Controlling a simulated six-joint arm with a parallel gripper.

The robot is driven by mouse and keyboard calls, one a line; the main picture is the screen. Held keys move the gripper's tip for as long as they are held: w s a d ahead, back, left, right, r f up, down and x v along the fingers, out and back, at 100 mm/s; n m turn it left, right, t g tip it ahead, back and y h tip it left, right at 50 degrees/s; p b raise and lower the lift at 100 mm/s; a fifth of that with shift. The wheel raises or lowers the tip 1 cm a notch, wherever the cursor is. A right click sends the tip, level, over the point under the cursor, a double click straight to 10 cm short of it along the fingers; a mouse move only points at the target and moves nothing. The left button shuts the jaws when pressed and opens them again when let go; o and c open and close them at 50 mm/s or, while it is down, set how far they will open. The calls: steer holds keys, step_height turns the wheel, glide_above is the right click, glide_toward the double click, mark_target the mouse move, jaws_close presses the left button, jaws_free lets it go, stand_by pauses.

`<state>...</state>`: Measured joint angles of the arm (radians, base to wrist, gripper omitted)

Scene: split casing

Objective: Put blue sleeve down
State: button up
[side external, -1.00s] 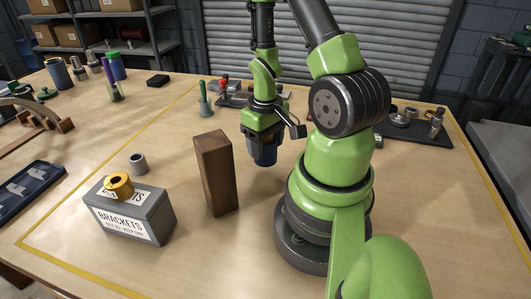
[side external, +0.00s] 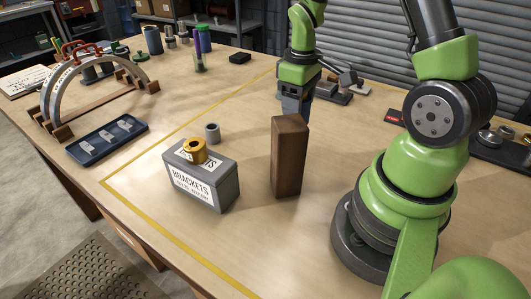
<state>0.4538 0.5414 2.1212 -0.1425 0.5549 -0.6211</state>
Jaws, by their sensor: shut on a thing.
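My gripper (side external: 297,92) points down behind the tall brown wooden block (side external: 288,158), as seen from this camera.
A grey brackets box (side external: 203,183) with a gold ring (side external: 196,151) on top stands left of the block. A blue tray (side external: 108,139) and an arch on a wooden stand (side external: 102,88) are further left. Table between is clear.

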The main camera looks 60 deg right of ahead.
steer(key=w+a+f+n, duration=0.1)
steer(key=w, duration=0.1)
steer(key=w+a+f+n, duration=0.1)
steer(key=w+a+f, duration=0.1)
steer(key=w+a+f+n, duration=0.1)
steer(key=w+f+n, duration=0.1)
steer(key=shift+w+a, duration=0.15)
steer(key=shift+w, duration=0.05)
steer(key=shift+f, duration=2.4)
steer(key=shift+f, duration=0.15)
steer(key=o, duration=1.5)
